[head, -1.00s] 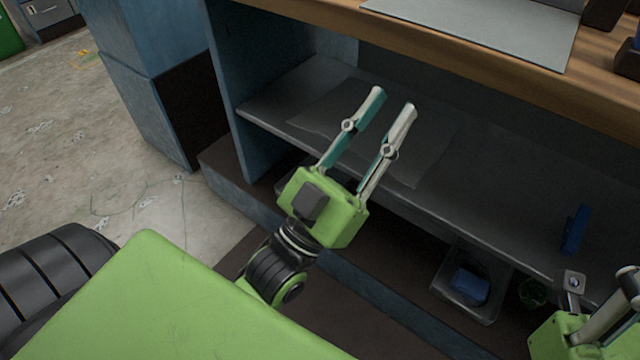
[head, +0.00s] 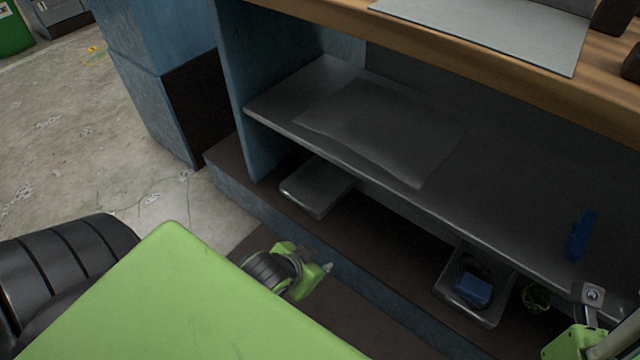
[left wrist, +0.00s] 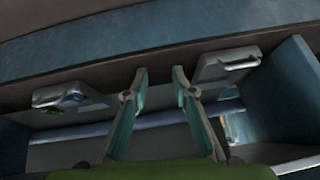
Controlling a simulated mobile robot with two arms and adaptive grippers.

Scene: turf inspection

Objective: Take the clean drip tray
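An empty grey drip tray (head: 314,201) lies on the low dark ledge under the shelf, left of centre. It shows in the left wrist view (left wrist: 213,69) at the right. A second grey tray (head: 482,318), holding a blue item, lies further right. It is at the left in the left wrist view (left wrist: 45,97). My left gripper (head: 327,269) is low in front of the ledge, its fingers mostly hidden in the head view. In the left wrist view (left wrist: 160,71) its fingers are apart with nothing between them. My right gripper (head: 592,310) is partly cut off at the lower right.
A grey shelf (head: 270,106) with a flat dark sheet (head: 385,135) overhangs the trays. A blue object (head: 582,236) stands on the shelf at right. A green basket-like thing (head: 536,297) is beside the second tray. A blue side panel (head: 238,90) bounds the left.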

